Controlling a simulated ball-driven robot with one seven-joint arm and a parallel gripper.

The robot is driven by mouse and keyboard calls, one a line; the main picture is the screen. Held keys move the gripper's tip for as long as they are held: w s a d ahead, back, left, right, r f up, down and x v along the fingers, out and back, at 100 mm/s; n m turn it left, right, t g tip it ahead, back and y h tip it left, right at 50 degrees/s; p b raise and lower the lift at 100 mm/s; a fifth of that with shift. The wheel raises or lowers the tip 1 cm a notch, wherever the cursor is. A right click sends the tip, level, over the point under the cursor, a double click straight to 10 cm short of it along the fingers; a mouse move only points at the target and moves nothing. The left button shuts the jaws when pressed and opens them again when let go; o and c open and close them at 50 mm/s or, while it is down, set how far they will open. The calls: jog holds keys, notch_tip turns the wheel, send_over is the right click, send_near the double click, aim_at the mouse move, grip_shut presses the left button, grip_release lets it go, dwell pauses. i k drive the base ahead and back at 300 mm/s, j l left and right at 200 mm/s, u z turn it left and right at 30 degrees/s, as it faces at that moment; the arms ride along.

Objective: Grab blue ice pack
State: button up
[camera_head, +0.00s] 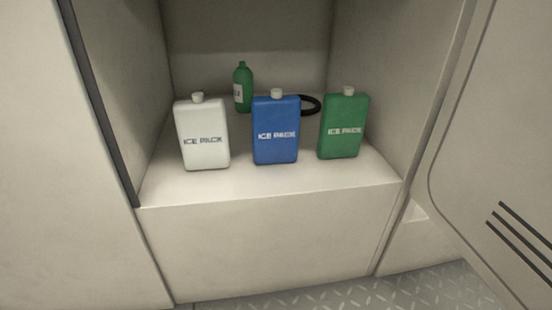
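The blue ice pack (276,131) stands upright on the pale shelf (265,184) inside an open locker, in the middle of a row. It has a white cap on top and white "ICE PACK" lettering on its front. A white ice pack (203,134) stands to its left and a green ice pack (343,125) to its right, with small gaps between them. My gripper is not in view.
A green bottle (243,88) and a black ring (311,105) are behind the row. Locker walls close in both sides. An open door with dark slots (518,236) is at right. Treadplate floor (400,292) lies below; the shelf front is bare.

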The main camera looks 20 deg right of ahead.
aim_at(276, 117)
jog(key=i+l, duration=0.4)
jog(key=i, duration=0.15)
jog(key=i+l, duration=0.4)
jog(key=i, duration=0.2)
